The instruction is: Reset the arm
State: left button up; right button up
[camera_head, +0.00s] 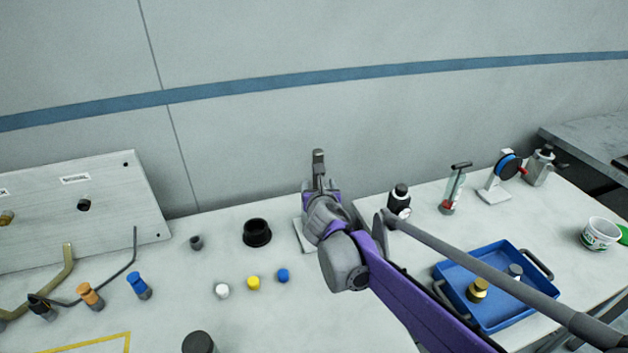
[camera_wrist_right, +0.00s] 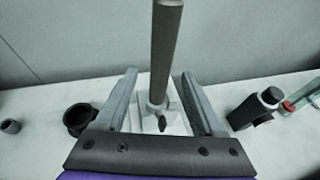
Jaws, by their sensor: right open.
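My right arm reaches in from the lower right in the head view. Its gripper (camera_head: 322,198) is over the back of the table near the wall. In the right wrist view the two fingers of the gripper (camera_wrist_right: 159,76) stand wide apart. A dark grey upright post (camera_wrist_right: 166,45) on a white base (camera_wrist_right: 178,126) shows between the fingers, with visible gaps on both sides. In the head view the post's top (camera_head: 318,158) rises beyond the gripper, and my wrist hides much of the base (camera_head: 302,238). My left gripper is not in view.
A black ring-shaped cup (camera_head: 257,233) stands left of the gripper, and a black-capped bottle (camera_head: 399,200) stands right. A blue tray (camera_head: 508,318) lies under my forearm. White, yellow (camera_head: 253,283) and blue caps sit in front. A grey panel (camera_head: 80,210) leans at left.

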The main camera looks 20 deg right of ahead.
jog(key=shift+s, duration=0.1)
pick_arm(q)
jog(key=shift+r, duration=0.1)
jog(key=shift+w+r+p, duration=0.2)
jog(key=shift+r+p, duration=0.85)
jog(key=shift+p, duration=0.05)
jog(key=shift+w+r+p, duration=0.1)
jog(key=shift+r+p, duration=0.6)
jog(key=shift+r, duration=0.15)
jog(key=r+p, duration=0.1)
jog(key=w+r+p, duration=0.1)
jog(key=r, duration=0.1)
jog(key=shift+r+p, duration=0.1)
jog(key=shift+p, duration=0.2)
pick_arm(e)
jog(key=s+a+f+m+g+y, duration=0.1)
jog(key=s+a+f+m+g, duration=0.1)
jog(key=s+m, duration=0.8)
jog(key=s+a+f+m+g+y, duration=0.2)
jog(key=s+a+f+m+g, duration=0.1)
jog(key=s+m, duration=0.8)
jog(key=s+a+f+m+g+y, duration=0.1)
jog(key=s+a+f+m+g, duration=0.1)
jog(key=s+m, duration=0.9)
notch_tip(320, 180, down, 3)
jog(key=shift+s+a+r+g+y, duration=0.2)
jog(key=shift+s+a+g+y, duration=0.15)
jog(key=shift+s+a, duration=0.5)
